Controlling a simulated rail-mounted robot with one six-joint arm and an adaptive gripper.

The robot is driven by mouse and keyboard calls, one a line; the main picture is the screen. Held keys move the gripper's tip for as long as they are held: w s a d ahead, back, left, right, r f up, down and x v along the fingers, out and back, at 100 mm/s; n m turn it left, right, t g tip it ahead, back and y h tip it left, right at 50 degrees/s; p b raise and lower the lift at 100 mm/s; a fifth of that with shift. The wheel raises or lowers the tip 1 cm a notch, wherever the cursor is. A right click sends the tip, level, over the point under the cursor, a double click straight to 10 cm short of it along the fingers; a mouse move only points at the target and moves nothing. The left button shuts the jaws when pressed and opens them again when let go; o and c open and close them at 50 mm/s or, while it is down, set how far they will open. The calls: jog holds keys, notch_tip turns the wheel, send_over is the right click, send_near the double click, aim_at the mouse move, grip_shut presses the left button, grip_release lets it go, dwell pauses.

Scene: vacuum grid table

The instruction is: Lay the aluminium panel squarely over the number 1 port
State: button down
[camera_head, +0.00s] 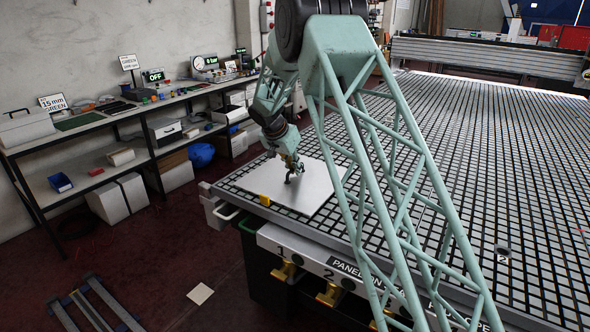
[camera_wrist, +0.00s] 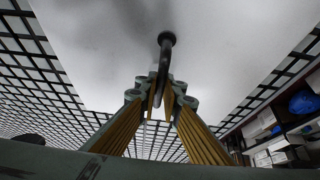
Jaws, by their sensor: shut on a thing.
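The aluminium panel (camera_head: 315,185) is a pale flat square at the near left corner of the grid table. In the head view it looks flat on the grid or very close above it; I cannot tell if it touches. My gripper (camera_head: 292,172) is over the panel's middle. The number 1 port is not visible. A "1" label (camera_head: 280,249) is on the table's front face below the panel.
A yellow block (camera_head: 265,200) stands at the panel's left front edge. The grid table (camera_head: 480,160) is bare to the right, apart from a small round port marked 2 (camera_head: 503,250). Yellow valves (camera_head: 285,271) hang under the front edge. A shelf bench (camera_head: 110,125) runs along the left wall.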

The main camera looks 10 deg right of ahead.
jog(key=shift+f, duration=0.3)
dwell(0.4)
jog(key=c, duration=2.7)
grip_release()
jog(key=shift+c, duration=0.2)
jog(key=shift+f, duration=0.15)
jog(key=shift+v, duration=6.1)
jog(key=shift+d, duration=0.1)
